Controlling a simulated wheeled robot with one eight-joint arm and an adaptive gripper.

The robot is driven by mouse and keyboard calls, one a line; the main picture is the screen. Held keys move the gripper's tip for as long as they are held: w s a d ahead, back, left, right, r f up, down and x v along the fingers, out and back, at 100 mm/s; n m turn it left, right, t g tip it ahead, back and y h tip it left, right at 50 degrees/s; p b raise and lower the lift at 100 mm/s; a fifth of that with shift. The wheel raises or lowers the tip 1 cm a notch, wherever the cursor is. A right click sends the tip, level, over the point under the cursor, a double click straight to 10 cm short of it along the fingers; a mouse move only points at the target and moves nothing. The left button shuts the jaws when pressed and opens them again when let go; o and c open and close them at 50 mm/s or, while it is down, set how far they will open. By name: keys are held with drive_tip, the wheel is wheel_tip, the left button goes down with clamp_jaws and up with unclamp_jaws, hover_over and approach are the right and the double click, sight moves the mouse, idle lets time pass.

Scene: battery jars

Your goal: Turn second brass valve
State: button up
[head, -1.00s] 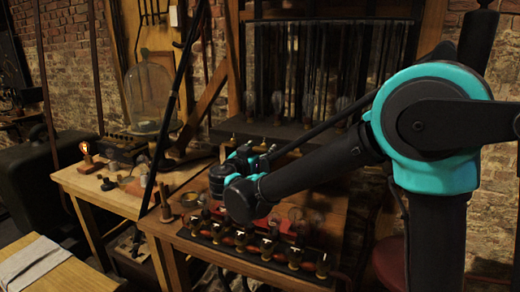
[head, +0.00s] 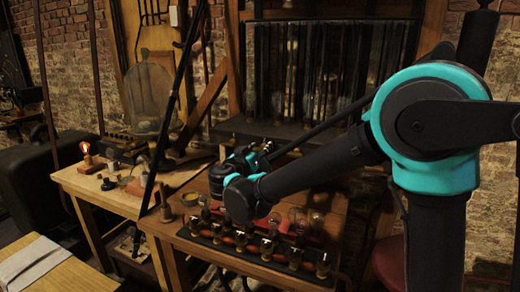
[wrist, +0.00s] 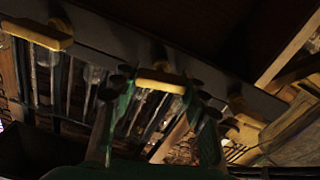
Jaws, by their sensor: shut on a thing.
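Small brass valves with pale yellow handles sit along the front of the dark shelf (head: 300,137). In the wrist view, my gripper (wrist: 160,84) has its green fingers on either side of the middle valve's handle (wrist: 161,79), shut on it. Another brass valve (wrist: 40,34) is at upper left, and one more (wrist: 245,126) is at lower right, partly behind a fingertip. In the head view, my gripper (head: 264,149) reaches the shelf front, where its own parts hide most of the held valve.
Tall glass jars (head: 330,70) stand on the shelf. Below my arm, a wooden table (head: 185,232) holds a row of brass-topped sockets (head: 267,247) and several bulbs (head: 298,222). A lit bulb (head: 84,148) and a glass bell jar (head: 148,95) are on the left table.

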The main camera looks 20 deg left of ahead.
drive_tip(key=n, duration=0.4)
drive_tip(key=shift+a+n, duration=0.1)
drive_tip(key=shift+n, duration=0.2)
drive_tip(key=n, duration=0.3)
drive_tip(key=shift+f+n, duration=0.1)
drive_tip(key=shift+n, duration=0.3)
drive_tip(key=n, duration=0.3)
drive_tip(key=shift+a+f, duration=0.1)
drive_tip(key=shift+f+n, duration=0.1)
drive_tip(key=shift+n, duration=2)
drive_tip(key=o, duration=1.2)
drive_tip(key=shift+s, duration=0.1)
drive_tip(key=s+a, duration=0.1)
drive_tip(key=s, duration=1)
drive_tip(key=shift+s, duration=0.4)
